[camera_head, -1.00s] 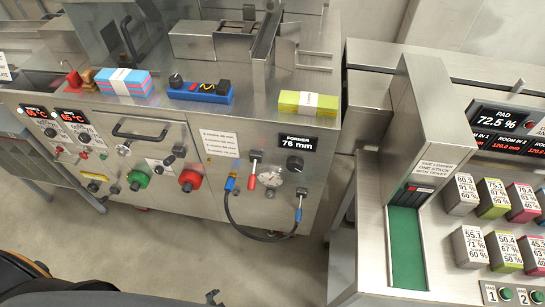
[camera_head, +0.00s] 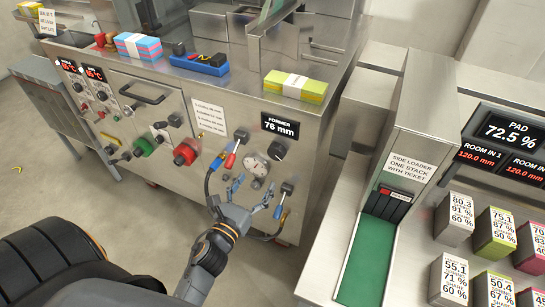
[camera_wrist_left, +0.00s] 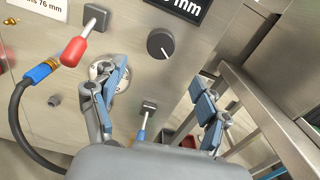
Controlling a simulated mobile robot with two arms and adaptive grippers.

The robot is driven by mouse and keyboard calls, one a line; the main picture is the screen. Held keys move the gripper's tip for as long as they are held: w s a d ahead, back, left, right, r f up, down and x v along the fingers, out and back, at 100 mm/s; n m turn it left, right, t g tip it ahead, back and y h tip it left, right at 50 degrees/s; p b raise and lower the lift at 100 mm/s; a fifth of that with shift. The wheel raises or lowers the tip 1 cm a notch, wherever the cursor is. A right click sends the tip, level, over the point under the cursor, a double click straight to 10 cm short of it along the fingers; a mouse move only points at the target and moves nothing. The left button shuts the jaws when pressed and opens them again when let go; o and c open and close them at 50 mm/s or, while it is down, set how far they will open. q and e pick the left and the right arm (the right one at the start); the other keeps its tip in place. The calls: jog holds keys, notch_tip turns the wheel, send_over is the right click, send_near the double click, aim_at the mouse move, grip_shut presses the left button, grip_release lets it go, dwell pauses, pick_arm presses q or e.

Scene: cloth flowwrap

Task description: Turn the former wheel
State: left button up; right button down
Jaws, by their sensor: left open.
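The former display (camera_head: 281,125) reads 76 mm on the machine's front panel. Just below it is a round black knob (camera_head: 277,150), which also shows in the left wrist view (camera_wrist_left: 160,44). Left of and below the knob is a silver round dial (camera_head: 257,165). I cannot tell for sure which is the former wheel. My left gripper (camera_head: 251,191) is open and empty, in front of the panel below the dial and knob. In the left wrist view its fingers (camera_wrist_left: 163,102) stand apart below the knob, and the left finger partly covers the dial. My right gripper is not in view.
A red-handled lever (camera_head: 236,150), a hose with a blue fitting (camera_head: 216,162) and a blue-handled lever (camera_head: 282,201) are close around the gripper. A red knob (camera_head: 185,153) is further left. The side loader (camera_head: 410,150) stands close on the right.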

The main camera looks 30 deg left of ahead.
aim_at(275, 154)
pick_arm(q)
jog(key=w+p, duration=0.1)
jog(key=w, duration=1)
jog(key=shift+w+a, duration=0.1)
jog(key=shift+a, duration=0.1)
jog(key=c, duration=1.2)
